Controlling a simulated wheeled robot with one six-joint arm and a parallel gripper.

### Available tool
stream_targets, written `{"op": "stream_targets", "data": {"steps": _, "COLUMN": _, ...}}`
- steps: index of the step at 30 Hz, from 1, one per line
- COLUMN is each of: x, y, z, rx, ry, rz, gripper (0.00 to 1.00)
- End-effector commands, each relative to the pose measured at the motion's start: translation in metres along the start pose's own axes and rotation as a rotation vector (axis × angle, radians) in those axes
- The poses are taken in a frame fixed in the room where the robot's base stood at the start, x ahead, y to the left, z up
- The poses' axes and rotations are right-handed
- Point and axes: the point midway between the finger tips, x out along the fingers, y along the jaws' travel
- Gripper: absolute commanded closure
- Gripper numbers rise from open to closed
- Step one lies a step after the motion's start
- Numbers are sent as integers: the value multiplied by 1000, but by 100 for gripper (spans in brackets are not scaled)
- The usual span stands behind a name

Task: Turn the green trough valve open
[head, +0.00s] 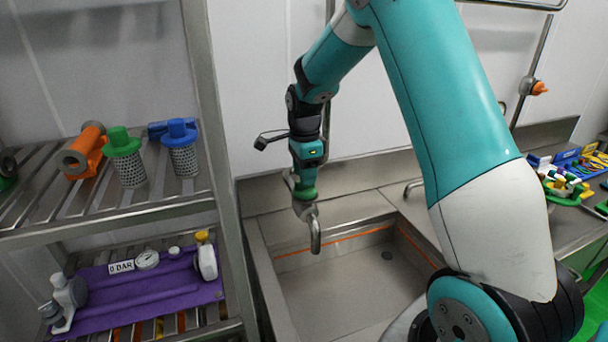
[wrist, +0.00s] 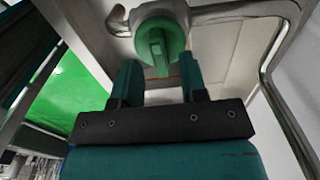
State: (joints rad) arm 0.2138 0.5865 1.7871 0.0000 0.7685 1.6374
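The green trough valve (wrist: 160,38) is a round green knob with a raised bar handle (wrist: 157,58), large in the wrist view. In the head view the green valve (head: 305,193) shows just below my gripper (head: 297,178), above the curved metal spout (head: 316,232). In the wrist view my gripper (wrist: 159,68) is open, its two teal fingers on either side of the bar handle. Small gaps show beside the handle, so it does not look clamped. How deep the handle sits between the fingers is hard to tell.
The steel trough (head: 340,300) lies below the spout. A rack at left holds an orange fitting (head: 88,150), strainers with green (head: 122,142) and blue (head: 181,132) tops, and a purple mat (head: 130,290). Colored items (head: 566,186) stand on the right counter.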

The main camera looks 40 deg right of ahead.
Motion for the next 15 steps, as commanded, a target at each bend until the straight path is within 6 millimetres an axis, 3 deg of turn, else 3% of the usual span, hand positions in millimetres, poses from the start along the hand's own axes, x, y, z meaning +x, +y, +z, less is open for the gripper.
{"op": "stream_targets", "data": {"steps": 6, "x": 17, "y": 0, "z": 0, "rx": 0, "ry": 0, "rz": 0, "gripper": 61}}
{"op": "stream_targets", "data": {"steps": 15, "x": 19, "y": 0, "z": 0, "rx": 0, "ry": 0, "rz": -1, "gripper": 63}}
